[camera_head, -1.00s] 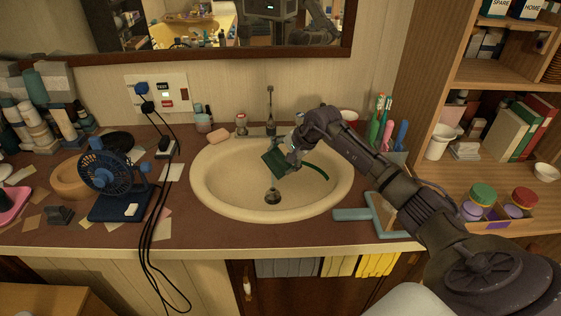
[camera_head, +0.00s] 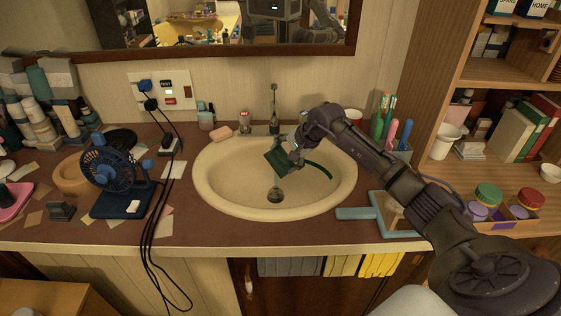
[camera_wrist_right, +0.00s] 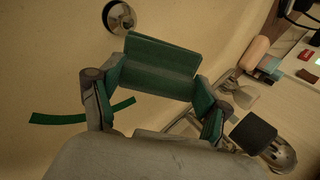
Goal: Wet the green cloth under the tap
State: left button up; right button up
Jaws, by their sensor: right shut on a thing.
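The green cloth (camera_head: 281,162) is held over the basin of the cream oval sink (camera_head: 215,192), below and in front of the tap (camera_head: 274,112). My right gripper (camera_head: 291,152) is shut on it. In the right wrist view the cloth (camera_wrist_right: 160,68) spans between the two fingers of the gripper (camera_wrist_right: 153,98). The drain (camera_wrist_right: 119,17) lies beyond it. A dark green strip (camera_head: 318,169) curves across the basin at right; I cannot tell if it belongs to the cloth. No water stream is visible. My left gripper is not in view.
A soap bar (camera_head: 221,134) lies behind the sink at left. A blue fan (camera_head: 109,170) and black cables (camera_head: 152,215) stand left.

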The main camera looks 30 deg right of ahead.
jog(key=shift+s+d+b, duration=0.1)
jog(key=shift+d+b, duration=0.2)
jog(key=shift+d, duration=0.05)
dwell(0.5)
jog(key=shift+a+b, duration=0.3)
jog(key=shift+a, duration=0.3)
dwell(0.8)
jog(key=shift+d+b, duration=0.55)
jog(key=shift+d, duration=0.05)
dwell(0.8)
jog(key=shift+a, duration=0.25)
dwell(0.5)
jog(key=shift+s+a, duration=0.2)
jog(key=shift+s, duration=0.6)
jog(key=shift+s+a, duration=0.15)
jog(key=shift+s, duration=0.7)
jog(key=shift+s+a, duration=0.2)
jog(key=shift+s, duration=0.6)
